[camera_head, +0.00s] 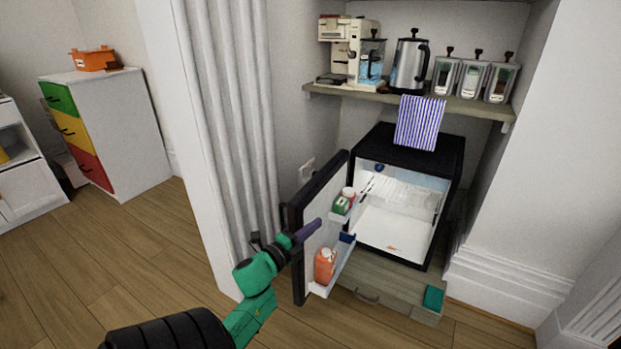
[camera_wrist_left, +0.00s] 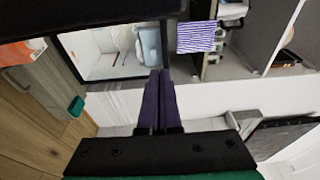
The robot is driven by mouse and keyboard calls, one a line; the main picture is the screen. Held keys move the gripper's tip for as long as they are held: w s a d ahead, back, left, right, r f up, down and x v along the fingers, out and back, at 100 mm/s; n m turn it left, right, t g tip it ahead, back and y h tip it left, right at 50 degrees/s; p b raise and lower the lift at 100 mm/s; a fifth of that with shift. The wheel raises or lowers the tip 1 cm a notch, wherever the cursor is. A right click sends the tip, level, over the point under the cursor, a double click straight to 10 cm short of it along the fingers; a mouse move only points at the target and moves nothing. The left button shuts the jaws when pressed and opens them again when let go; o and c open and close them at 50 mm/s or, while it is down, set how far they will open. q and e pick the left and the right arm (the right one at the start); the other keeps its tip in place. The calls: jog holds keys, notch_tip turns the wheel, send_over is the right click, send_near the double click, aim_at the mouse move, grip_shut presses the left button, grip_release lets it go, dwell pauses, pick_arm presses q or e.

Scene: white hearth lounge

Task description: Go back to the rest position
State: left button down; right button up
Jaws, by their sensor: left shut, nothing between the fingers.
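My left gripper (camera_head: 308,231) reaches in from the lower left, with a green and black wrist and purple fingers. The fingers are together and empty, in front of the inner side of the open fridge door (camera_head: 318,229). I cannot tell whether they touch it. In the left wrist view the purple fingers (camera_wrist_left: 160,100) lie side by side with nothing between them. The small black fridge (camera_head: 408,195) stands open with a lit white inside. My right gripper is not in view.
A shelf (camera_head: 410,98) above carries a coffee machine (camera_head: 343,45), a kettle (camera_head: 410,65) and jars. A striped cloth (camera_head: 420,122) hangs from it. Open wooden floor (camera_head: 130,265) lies left.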

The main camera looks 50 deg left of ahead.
pick_arm(q)
jog(key=s+p, duration=0.1)
jog(key=s, duration=0.8)
jog(key=shift+s+a, duration=0.2)
jog(key=shift+a, duration=0.05)
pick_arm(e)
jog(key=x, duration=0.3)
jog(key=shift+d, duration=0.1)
pick_arm(q)
jog(key=shift+f, duration=0.1)
